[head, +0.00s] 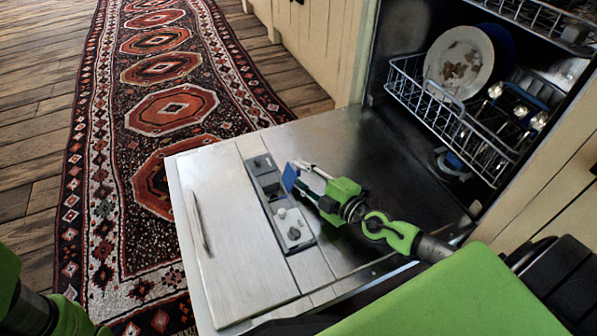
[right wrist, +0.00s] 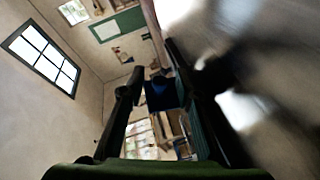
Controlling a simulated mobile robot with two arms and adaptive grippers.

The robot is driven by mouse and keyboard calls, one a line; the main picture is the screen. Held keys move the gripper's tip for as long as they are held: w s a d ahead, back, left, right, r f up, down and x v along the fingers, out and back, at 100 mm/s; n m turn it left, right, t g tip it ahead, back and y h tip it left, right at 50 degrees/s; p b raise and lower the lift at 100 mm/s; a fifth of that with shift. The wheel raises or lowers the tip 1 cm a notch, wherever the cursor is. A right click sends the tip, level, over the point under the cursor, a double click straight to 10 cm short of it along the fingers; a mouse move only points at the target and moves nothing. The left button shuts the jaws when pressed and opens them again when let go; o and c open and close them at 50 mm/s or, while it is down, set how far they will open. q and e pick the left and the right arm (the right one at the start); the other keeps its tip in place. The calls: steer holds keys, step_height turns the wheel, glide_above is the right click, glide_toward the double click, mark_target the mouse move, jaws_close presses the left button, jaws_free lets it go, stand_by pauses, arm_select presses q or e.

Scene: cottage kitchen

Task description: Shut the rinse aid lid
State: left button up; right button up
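The dishwasher door (head: 230,240) lies open and flat, with a grey dispenser panel (head: 268,184) set in its inner face. A small blue flap (head: 290,177), which looks like the raised rinse aid lid, stands tilted up from the panel. My right gripper (head: 304,178) is low over the door, its fingertips at the flap. In the right wrist view the fingers are spread apart, with the dark blue piece (right wrist: 162,95) between them. Whether they touch it I cannot tell. Only green parts of my left arm show at lower left; its gripper is out of view.
The lower rack (head: 430,105) with a plate (head: 459,62) and glasses stands inside the dishwasher at upper right. A patterned rug (head: 150,140) covers the floor on the left.

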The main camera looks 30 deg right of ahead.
steer(key=shift+w+a+f, duration=0.1)
steer(key=shift+w+a, duration=0.05)
steer(key=shift+w, duration=0.25)
jaws_close()
